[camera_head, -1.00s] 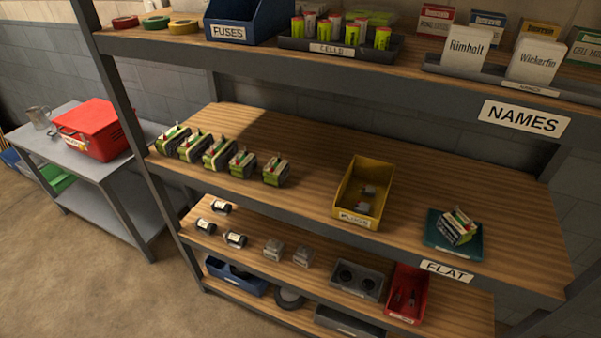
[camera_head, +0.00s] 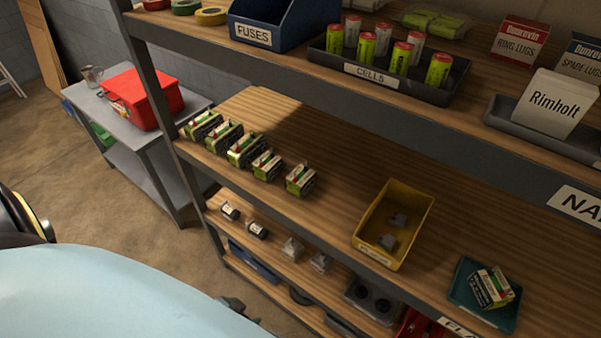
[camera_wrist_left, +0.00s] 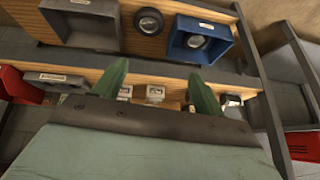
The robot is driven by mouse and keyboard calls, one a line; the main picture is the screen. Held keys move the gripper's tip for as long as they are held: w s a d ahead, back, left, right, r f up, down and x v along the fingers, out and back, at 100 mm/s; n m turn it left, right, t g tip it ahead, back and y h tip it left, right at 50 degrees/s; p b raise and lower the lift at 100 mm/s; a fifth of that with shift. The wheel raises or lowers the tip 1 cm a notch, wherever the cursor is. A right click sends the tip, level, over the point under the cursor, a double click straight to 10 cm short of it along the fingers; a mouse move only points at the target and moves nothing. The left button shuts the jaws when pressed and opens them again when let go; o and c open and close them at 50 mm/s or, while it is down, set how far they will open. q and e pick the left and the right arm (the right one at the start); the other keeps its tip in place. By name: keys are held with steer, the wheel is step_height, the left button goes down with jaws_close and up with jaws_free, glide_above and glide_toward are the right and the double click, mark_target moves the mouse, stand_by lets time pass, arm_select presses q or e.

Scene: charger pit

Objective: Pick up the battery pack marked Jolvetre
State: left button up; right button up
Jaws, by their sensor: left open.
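Several green, black and white battery packs with red tops stand in a row on the middle shelf (camera_head: 226,140), the nearest pack (camera_head: 300,179) at the right end. More packs (camera_head: 491,287) lie tilted in a teal tray (camera_head: 472,301) at the lower right. Their markings are too small to read, so I cannot tell which is Jolvetre. My left gripper (camera_head: 243,309) shows only partly, below and left of the row and apart from it. In the left wrist view its green fingers (camera_wrist_left: 162,88) are spread and empty, over lower-shelf items. My right gripper is out of view.
A yellow bin (camera_head: 415,207) stands between the row and the teal tray. The upper shelf, with its CELLS tray (camera_head: 372,69), overhangs the packs. A red box (camera_head: 149,96) sits on a side table. Bare wood lies behind the row.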

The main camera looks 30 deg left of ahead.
arm_select(q)
steer(key=w+a+r+t+p, duration=0.1)
steer(key=w+r+t, duration=0.1)
steer(key=w+r, duration=0.35)
steer(key=w+r+t+p, duration=0.1)
steer(key=w+r, duration=0.2)
steer(key=r, duration=0.5)
steer(key=t+h+p, duration=0.2)
steer(key=t+p, duration=0.1)
steer(key=t, duration=0.2)
glide_toward(301, 179)
steer(key=w+f, duration=0.2)
steer(key=w, duration=0.1)
steer(key=w+f, duration=0.1)
steer(key=shift+w+a+b, duration=0.2)
steer(key=shift+w+b, duration=0.05)
steer(key=shift+b, duration=0.15)
steer(key=shift+g, duration=0.3)
steer(key=shift+r+x, duration=0.15)
steer(key=shift+x, duration=1.4)
steer(key=shift+r+x, duration=0.15)
steer(key=shift+x, duration=1.4)
steer(key=shift+w, duration=0.15)
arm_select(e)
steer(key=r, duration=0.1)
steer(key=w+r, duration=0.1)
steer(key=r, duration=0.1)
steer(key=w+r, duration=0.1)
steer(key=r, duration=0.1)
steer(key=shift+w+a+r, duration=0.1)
